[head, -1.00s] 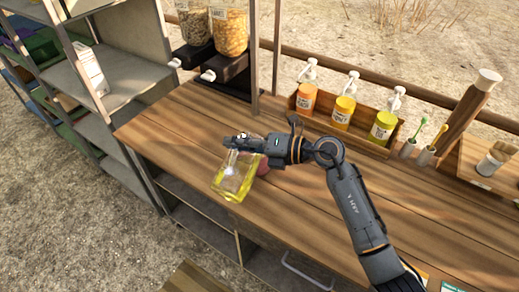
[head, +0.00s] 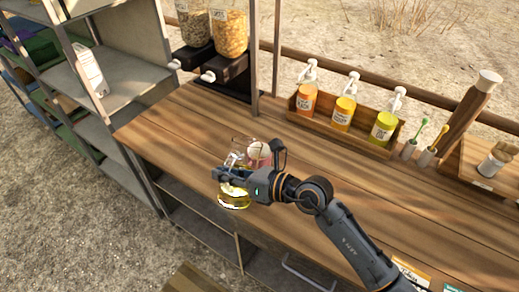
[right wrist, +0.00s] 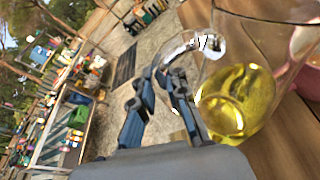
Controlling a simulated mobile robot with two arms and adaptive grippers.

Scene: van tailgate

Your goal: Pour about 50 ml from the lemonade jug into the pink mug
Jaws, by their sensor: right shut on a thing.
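The lemonade jug (head: 234,199) is clear, with yellow liquid in its lower part. My right gripper (head: 229,174) is shut on it, near the counter's front left. Whether the jug touches the counter I cannot tell. The pink mug (head: 259,152) is just behind and right of the jug, partly hidden by the jug and gripper. In the right wrist view the jug (right wrist: 238,100) fills the right part, and the mug (right wrist: 308,52) shows at the right edge. No stream of liquid is visible. My left gripper cannot be made out.
Cereal dispensers (head: 228,38) stand at the back left of the wooden counter (head: 330,195). A wooden box (head: 350,128) holds several pump bottles at the back. Cups with brushes (head: 425,150) are to its right. Grey shelves (head: 95,90) stand at the left. The middle of the counter is clear.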

